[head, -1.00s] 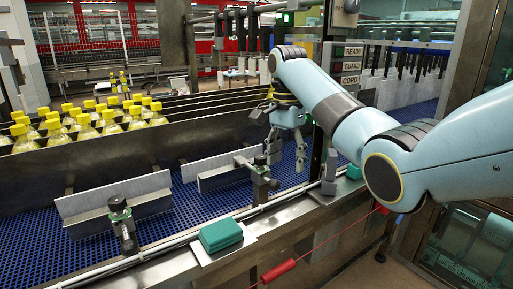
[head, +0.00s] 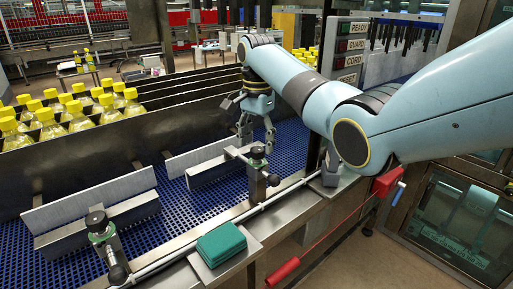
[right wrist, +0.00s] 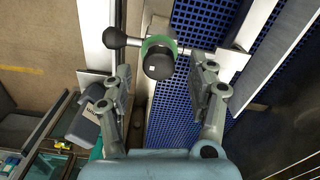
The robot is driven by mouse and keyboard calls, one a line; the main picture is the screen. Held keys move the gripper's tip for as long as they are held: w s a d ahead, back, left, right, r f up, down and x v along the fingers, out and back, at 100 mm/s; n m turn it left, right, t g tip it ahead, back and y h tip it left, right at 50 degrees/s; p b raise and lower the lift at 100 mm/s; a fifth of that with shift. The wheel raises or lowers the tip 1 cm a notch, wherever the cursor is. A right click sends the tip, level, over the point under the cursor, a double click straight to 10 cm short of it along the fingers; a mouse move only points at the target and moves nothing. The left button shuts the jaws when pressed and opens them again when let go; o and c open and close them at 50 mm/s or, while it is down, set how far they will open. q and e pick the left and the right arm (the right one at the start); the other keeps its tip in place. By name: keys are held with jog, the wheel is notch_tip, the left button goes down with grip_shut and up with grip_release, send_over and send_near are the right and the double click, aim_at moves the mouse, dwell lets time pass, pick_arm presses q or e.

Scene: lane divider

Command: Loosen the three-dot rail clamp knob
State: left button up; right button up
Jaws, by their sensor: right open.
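My right gripper (head: 257,132) is open and empty, just above and behind a rail clamp in the head view. This clamp's black knob (head: 257,153) sits on a post at the conveyor's near edge. In the right wrist view the knob (right wrist: 158,62) has a green collar and a small white mark, with no dots I can count. It lies ahead of the gap between the open fingers (right wrist: 164,82), apart from both. A second clamp knob (head: 97,221) stands at the left in the head view. Its dots are too small to read. My left gripper is out of view.
Grey guide rails (head: 95,203) stand on the blue belt (head: 180,205). A red-handled cord (head: 283,271) runs along the front. Yellow-capped bottles (head: 60,118) stand at left.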

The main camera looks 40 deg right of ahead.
aim_at(257, 148)
notch_tip(257, 148, down, 3)
jog(key=c, duration=0.3)
jog(key=shift+s, duration=0.1)
jog(key=shift+c, duration=1.4)
jog(key=c, duration=0.6)
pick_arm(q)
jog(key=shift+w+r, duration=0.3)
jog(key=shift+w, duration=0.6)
pick_arm(e)
jog(key=shift+n, duration=0.4)
